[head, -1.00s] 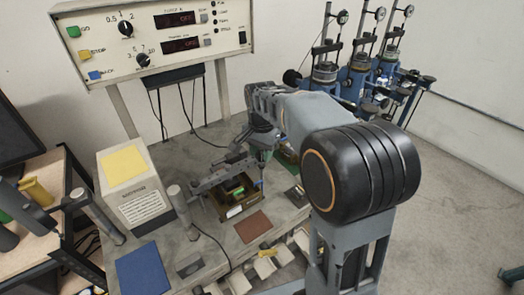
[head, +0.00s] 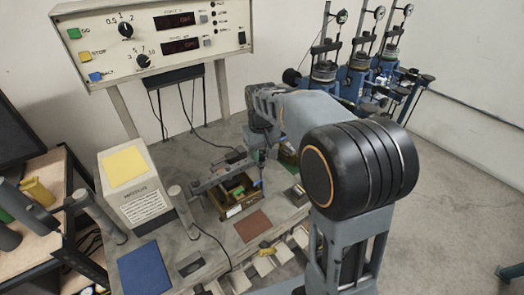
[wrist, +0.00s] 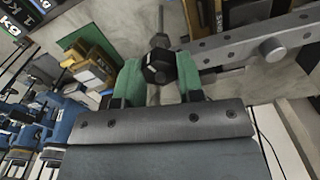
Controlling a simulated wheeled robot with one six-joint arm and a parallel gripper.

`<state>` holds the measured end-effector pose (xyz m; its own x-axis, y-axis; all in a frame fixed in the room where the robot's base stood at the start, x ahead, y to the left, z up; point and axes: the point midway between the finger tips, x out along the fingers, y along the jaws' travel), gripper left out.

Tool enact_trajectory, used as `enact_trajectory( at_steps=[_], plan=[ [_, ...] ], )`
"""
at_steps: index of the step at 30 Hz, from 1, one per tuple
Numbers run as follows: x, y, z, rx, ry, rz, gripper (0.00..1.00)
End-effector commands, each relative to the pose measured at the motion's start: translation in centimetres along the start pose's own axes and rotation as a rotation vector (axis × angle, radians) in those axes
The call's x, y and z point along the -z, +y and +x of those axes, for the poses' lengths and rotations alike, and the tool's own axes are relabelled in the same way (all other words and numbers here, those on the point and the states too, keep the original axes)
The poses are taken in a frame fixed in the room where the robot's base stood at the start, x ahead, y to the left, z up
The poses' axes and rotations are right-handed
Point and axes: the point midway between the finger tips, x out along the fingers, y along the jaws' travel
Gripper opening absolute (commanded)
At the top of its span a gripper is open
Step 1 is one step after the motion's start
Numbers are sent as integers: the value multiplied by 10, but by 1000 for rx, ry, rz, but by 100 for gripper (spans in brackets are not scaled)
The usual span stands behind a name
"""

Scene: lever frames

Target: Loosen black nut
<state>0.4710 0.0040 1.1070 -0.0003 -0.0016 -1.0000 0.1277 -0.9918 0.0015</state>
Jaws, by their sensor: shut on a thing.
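The black nut (wrist: 159,67) is a dark hex-sided knob on a metal rod, in the upper middle of the wrist view. My gripper (wrist: 157,84) has its green fingers on either side of the nut and is shut on it. A grey perforated lever bar (wrist: 245,42) runs right from beside the nut. In the head view the bar (head: 215,180) crosses above the bench, and my arm hides the nut and most of my gripper there.
A white box (head: 146,204) and grey posts stand left. A control panel (head: 158,40) is behind.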

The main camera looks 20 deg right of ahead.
Motion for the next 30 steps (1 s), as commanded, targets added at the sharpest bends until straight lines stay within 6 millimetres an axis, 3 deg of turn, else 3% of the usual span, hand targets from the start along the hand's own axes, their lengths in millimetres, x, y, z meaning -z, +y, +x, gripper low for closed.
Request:
enact_trajectory(
  at_steps=[15,30],
  plan=[
    [1,1,-2,-1,5,-364,11],
    [1,1,-2,-2,6,-464,11]
  ],
)
